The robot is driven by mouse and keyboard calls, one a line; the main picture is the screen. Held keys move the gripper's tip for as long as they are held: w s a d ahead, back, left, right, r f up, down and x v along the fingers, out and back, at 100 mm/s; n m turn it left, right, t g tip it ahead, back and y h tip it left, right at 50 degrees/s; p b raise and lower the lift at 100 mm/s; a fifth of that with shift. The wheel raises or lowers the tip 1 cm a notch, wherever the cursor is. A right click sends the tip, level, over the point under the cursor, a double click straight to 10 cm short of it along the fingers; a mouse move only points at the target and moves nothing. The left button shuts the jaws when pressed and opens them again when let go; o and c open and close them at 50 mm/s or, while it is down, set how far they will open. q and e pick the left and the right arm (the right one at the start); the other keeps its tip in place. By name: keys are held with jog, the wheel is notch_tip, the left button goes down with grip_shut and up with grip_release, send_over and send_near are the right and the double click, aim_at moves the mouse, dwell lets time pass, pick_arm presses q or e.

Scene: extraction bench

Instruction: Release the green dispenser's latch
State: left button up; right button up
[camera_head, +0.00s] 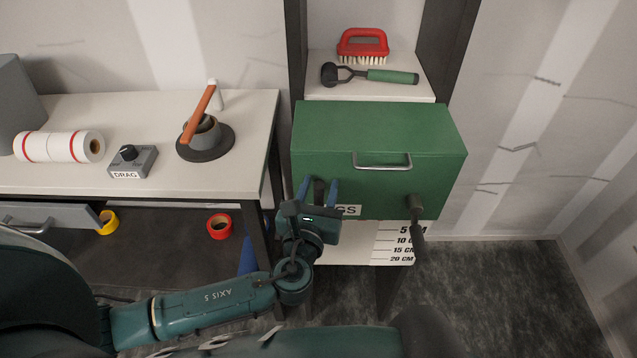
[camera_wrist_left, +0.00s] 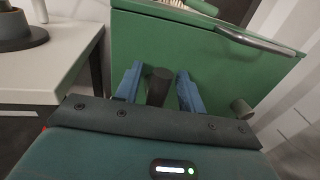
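The green dispenser (camera_head: 380,135) is a box with a silver bar handle (camera_head: 383,161) on its front. A dark handle (camera_head: 415,205) hangs at the front's lower right; its round end also shows in the wrist view (camera_wrist_left: 242,108). My left gripper (camera_head: 318,188) is at the front's lower left, partly covering a white label ending in "GS" (camera_head: 348,210). In the wrist view, its blue fingers (camera_wrist_left: 158,88) are apart, on either side of a second dark handle (camera_wrist_left: 159,82), with small gaps visible. I cannot tell which handle is the latch. My right gripper is out of view.
A shelf above holds a red brush (camera_head: 362,46) and a green-handled tool (camera_head: 385,76). The white bench (camera_head: 60,182) at left carries a roll, a "DRAG" box (camera_head: 134,162) and a pot.

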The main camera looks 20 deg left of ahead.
pick_arm(q)
grip_shut()
dwell(0.4)
